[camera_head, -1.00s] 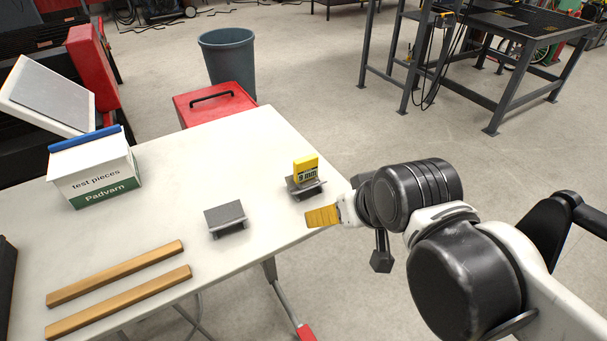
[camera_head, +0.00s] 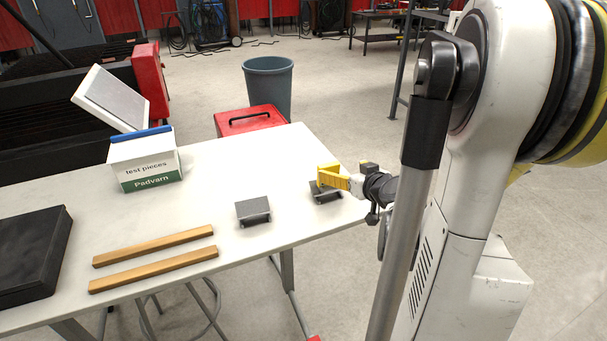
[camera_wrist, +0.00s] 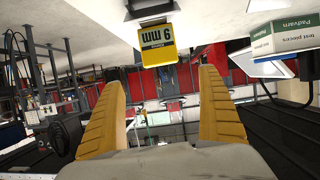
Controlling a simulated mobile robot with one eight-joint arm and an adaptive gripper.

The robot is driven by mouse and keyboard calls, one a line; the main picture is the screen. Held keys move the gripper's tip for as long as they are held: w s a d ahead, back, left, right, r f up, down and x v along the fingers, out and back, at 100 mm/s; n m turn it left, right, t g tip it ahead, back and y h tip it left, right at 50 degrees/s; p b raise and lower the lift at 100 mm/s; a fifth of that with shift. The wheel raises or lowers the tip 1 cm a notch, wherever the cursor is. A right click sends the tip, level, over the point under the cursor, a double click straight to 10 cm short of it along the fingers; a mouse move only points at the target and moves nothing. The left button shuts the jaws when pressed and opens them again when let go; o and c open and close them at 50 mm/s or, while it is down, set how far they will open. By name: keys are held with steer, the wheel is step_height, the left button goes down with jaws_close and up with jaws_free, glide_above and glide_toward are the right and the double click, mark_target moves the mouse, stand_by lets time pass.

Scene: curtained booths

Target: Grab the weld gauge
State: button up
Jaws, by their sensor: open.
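The weld gauge is a yellow block (camera_wrist: 157,46) with a dark "9 mm" label, upside down in the wrist view. In the head view the gauge (camera_head: 327,168) stands on a small dark metal piece (camera_head: 326,194) near the table's right edge, partly covered by my yellow fingers. My gripper (camera_head: 328,180) reaches in from the right, beside the gauge. In the wrist view my gripper (camera_wrist: 163,78) is open and empty; the gauge appears beyond the fingertips, in line with the gap. Whether a finger touches it cannot be told.
A second grey metal piece (camera_head: 253,210) sits to the left on the white table (camera_head: 225,180). Two wooden strips (camera_head: 155,245), a black case (camera_head: 30,258) and a "test pieces" box (camera_head: 147,166) lie further left. A red toolbox (camera_head: 250,120) and grey bin (camera_head: 268,85) stand behind.

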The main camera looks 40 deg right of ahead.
mark_target(329, 165)
steer(key=b+x, duration=0.1)
steer(key=x, duration=0.3)
steer(key=shift+w+d+f, duration=0.1)
steer(key=shift+f, duration=0.1)
steer(key=b+x, duration=0.2)
steer(key=x, duration=0.3)
steer(key=shift+w+f, duration=0.1)
steer(key=shift+w, duration=0.15)
steer(key=shift+s, duration=0.1)
steer(key=shift+c, duration=0.3)
steer(key=c, duration=1.5)
steer(key=shift+o, duration=0.2)
